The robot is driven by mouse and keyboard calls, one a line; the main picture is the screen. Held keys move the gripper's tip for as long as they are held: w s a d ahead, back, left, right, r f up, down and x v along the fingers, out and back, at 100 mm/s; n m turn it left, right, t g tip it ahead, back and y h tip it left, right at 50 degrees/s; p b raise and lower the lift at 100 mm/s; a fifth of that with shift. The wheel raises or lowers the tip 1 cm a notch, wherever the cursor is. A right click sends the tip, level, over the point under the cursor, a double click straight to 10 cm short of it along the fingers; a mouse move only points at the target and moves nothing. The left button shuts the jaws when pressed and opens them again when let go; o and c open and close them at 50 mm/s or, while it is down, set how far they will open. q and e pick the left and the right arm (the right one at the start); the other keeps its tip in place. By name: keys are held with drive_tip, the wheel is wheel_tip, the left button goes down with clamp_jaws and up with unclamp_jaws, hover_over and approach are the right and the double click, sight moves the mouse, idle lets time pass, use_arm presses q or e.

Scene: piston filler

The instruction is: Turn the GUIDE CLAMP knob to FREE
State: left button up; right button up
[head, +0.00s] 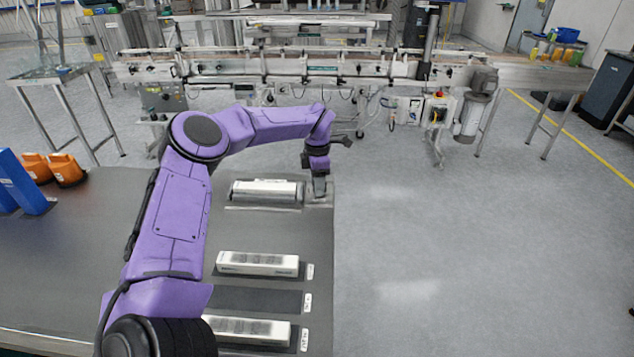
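The long conveyor line (300,68) of the filler runs across the back of the head view, with guide rails along it. I cannot make out which part is the GUIDE CLAMP knob, and its setting is not readable. My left gripper (319,186) points down at the far right corner of the dark table, beside the end of a white-topped block. It is well short of the conveyor. Its fingers are too small to show whether they are open or shut. My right gripper is not in view.
The dark table (70,260) holds white-topped blocks (257,263) on dark mats, orange items (65,168) and a blue stand (25,185) at the left. A control box with a red button (437,108) hangs below the conveyor. Grey floor (450,230) right of the table is clear.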

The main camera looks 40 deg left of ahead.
use_arm(q)
drive_tip(key=shift+n, duration=0.4)
drive_tip(key=n+b, duration=0.2)
drive_tip(key=shift+d+f+n, duration=0.15)
drive_tip(key=shift+n, duration=0.25)
drive_tip(key=n+b, duration=0.3)
drive_tip(key=n, duration=0.2)
drive_tip(key=shift+d, duration=0.1)
drive_tip(key=n+b, duration=0.3)
drive_tip(key=n, duration=0.2)
drive_tip(key=shift+d+n, duration=0.1)
drive_tip(key=shift+n, duration=0.3)
drive_tip(key=shift+w+n+b, duration=0.1)
drive_tip(key=shift+n+b, duration=0.95)
drive_tip(key=shift+n, duration=0.85)
